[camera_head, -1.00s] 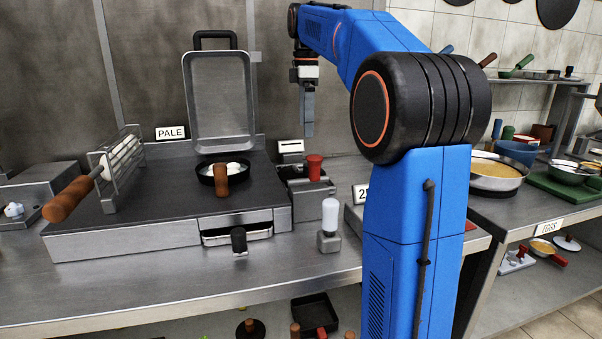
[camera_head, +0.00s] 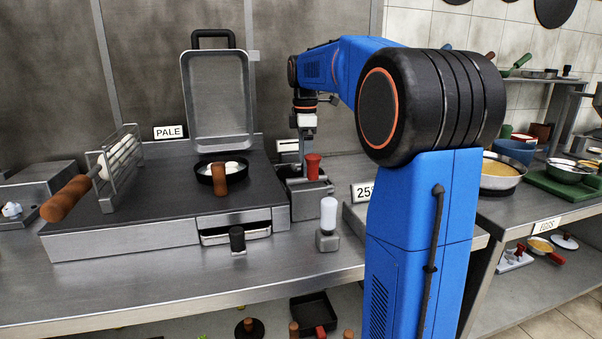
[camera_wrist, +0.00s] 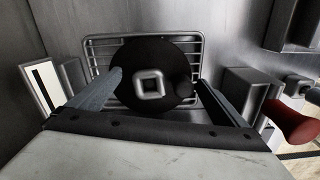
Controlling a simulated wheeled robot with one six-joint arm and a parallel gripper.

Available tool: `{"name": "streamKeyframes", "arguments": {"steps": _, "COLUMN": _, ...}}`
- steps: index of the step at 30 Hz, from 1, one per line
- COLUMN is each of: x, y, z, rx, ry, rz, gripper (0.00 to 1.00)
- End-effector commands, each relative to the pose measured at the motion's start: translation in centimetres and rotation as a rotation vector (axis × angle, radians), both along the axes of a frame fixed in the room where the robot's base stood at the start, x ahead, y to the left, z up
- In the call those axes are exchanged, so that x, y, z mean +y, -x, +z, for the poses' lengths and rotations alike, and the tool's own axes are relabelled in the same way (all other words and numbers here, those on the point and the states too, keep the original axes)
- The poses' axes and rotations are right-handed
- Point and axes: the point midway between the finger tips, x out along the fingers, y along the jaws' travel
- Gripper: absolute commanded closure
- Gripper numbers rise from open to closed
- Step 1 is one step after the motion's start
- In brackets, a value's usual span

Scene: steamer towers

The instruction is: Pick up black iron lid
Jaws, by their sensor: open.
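The black iron lid (camera_wrist: 148,55) is a dark round disc with a grey square handle ring in its middle. In the wrist view it lies over a wire rack (camera_wrist: 91,52). My gripper (camera_wrist: 160,80) is open, with one finger on each side of the handle. The fingertips overlap the lid's left and right edges in the picture; I cannot tell whether they touch it. In the head view my gripper (camera_head: 304,150) hangs down behind the red-knobbed device, its fingertips hidden. I cannot make out the lid there.
The device with a red knob (camera_head: 313,165) stands just in front of my gripper; its red part (camera_wrist: 291,122) shows at right in the wrist view. A white card (camera_wrist: 42,84) stands at left. A griddle (camera_head: 150,205) with a small pan (camera_head: 205,179) lies left.

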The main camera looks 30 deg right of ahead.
Motion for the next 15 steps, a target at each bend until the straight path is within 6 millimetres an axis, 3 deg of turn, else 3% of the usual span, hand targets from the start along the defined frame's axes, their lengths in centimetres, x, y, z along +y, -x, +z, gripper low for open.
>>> {"name": "streamKeyframes", "arguments": {"steps": 10, "x": 0.02, "y": 0.01, "z": -0.91, "rx": 0.0, "ry": 0.0, "rz": 0.0, "gripper": 0.03}}
{"name": "streamKeyframes", "arguments": {"steps": 11, "x": 0.02, "y": 0.01, "z": -0.91, "rx": 0.0, "ry": 0.0, "rz": 0.0, "gripper": 0.06}}
{"name": "streamKeyframes", "arguments": {"steps": 15, "x": 0.01, "y": 0.0, "z": -0.91, "rx": 0.0, "ry": 0.0, "rz": 0.0, "gripper": 0.39}}
